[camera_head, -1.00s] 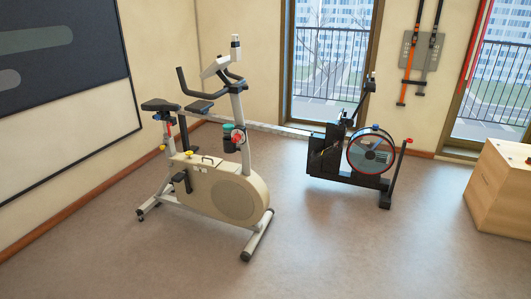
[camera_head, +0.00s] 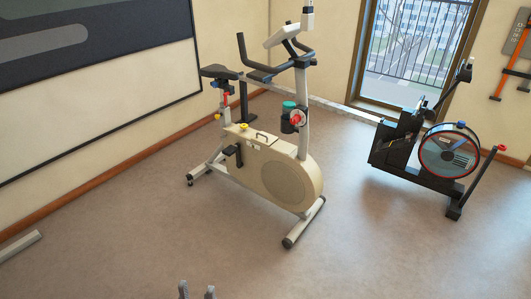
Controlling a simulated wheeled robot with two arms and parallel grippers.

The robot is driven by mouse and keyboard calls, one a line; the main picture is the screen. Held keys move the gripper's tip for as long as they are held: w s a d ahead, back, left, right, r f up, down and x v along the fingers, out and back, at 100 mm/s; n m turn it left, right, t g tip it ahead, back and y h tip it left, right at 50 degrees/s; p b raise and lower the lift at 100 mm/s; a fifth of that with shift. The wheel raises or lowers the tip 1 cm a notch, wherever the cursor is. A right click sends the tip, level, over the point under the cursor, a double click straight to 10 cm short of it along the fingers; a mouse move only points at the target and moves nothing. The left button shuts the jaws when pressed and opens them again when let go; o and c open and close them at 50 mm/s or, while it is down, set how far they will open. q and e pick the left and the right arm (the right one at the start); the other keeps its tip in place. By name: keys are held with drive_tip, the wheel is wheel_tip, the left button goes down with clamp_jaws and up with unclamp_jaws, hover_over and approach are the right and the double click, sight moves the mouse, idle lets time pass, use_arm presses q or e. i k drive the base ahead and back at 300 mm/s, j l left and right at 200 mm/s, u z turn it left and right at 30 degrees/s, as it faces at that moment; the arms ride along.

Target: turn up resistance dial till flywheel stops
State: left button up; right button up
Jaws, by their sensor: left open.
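A cream exercise bike (camera_head: 265,165) stands upright in the middle of the view. A red round knob (camera_head: 297,118) sits on its upright post, beside a teal-topped bottle. A small yellow knob (camera_head: 243,126) is on top of the body. To the right, a black machine (camera_head: 398,143) carries a round flywheel (camera_head: 449,151) with a red rim and a blue knob on top. I cannot tell which knob is the resistance dial, or whether the flywheel is turning. My left gripper (camera_head: 197,291) shows only its fingertips at the bottom edge, open, well short of the bike. My right gripper is out of view.
A red-tipped post (camera_head: 480,172) stands beside the flywheel. Orange straps (camera_head: 508,70) hang on the wall at the right. A window (camera_head: 412,55) is behind the machines. The floor (camera_head: 330,262) in front of the bike is clear.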

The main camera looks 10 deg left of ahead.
sight(297, 118)
drive_tip(key=i+j, duration=0.2)
drive_tip(key=i, duration=0.25)
drive_tip(key=i+j, duration=0.2)
drive_tip(key=i, duration=0.2)
drive_tip(key=i+j+u, duration=0.1)
drive_tip(key=i, duration=0.35)
drive_tip(key=i+j, duration=0.25)
drive_tip(key=i, duration=0.2)
